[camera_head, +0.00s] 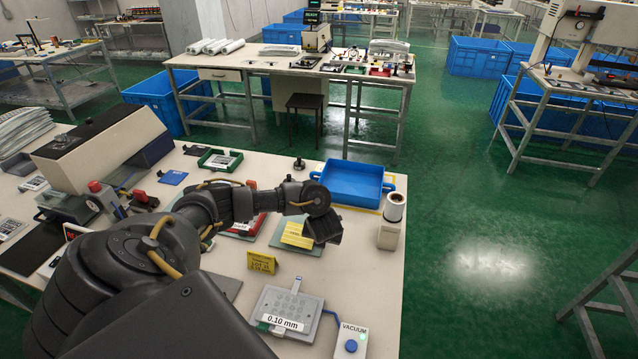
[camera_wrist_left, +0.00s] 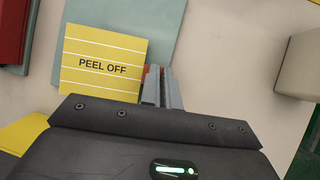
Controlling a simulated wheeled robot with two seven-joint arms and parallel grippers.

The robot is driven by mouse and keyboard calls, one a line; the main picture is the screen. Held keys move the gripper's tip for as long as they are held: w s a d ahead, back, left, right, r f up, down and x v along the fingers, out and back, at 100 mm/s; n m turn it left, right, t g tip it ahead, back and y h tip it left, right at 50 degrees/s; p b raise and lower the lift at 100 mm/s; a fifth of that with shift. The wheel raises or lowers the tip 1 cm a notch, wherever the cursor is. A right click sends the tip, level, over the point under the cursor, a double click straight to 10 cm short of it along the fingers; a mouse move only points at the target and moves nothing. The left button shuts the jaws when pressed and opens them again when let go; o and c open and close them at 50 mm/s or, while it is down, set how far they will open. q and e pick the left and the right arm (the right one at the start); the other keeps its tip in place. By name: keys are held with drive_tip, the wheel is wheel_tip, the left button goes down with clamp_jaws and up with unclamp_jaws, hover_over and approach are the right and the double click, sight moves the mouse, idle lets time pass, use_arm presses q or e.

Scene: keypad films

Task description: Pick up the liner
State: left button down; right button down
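The yellow liner marked "PEEL OFF" (camera_wrist_left: 102,63) lies on a grey-green pad (camera_wrist_left: 165,25) in the left wrist view. In the head view the liner (camera_head: 297,234) lies on the table, partly beside my left gripper (camera_head: 326,232). In the left wrist view my left gripper (camera_wrist_left: 161,86) has its fingers close together at the liner's right edge. A small red piece (camera_wrist_left: 148,70) shows beside the fingertips. I cannot tell whether anything is between the fingers. The liner looks flat. My right gripper is in neither view.
A blue tray (camera_head: 350,184) stands behind the gripper, and a white stand with a roll (camera_head: 391,228) is to its right. A yellow sign (camera_head: 261,262), a keypad plate marked "0.10 mm" (camera_head: 290,305) and a vacuum box (camera_head: 351,342) are nearer. The table's right edge is close.

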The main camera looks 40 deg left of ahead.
use_arm(q)
wheel_tip(320, 180, up, 3)
drive_tip(key=shift+r+p, duration=0.1)
drive_tip(key=shift+p, duration=0.5)
drive_tip(key=s+d+r+p, duration=0.1)
drive_tip(key=s+r+p, duration=0.8)
drive_tip(key=s, duration=0.5)
drive_tip(key=shift+d+p, duration=0.3)
drive_tip(key=shift+p, duration=0.75)
drive_tip(key=shift+w+d, duration=0.1)
